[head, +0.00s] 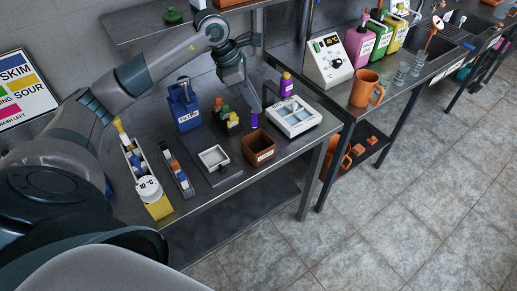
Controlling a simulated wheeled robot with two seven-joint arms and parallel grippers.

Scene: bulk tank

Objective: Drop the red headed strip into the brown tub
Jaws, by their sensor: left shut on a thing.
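My left gripper (249,104) hangs above the bench behind the brown tub. It is shut on a small purple, strip-like thing (254,119); no red head can be made out on it. The open brown tub (264,156), with a pale label on its front, stands near the bench's front edge. The held thing appears just above and behind the tub's back rim in the picture. Small red, blue and orange pieces show in a narrow rack (184,182) to the left; which is a red headed strip cannot be told. My right gripper is not in view.
A white tray (214,157) sits left of the tub, a white compartment box (294,117) to its right. An orange mug (365,90) is farther right.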

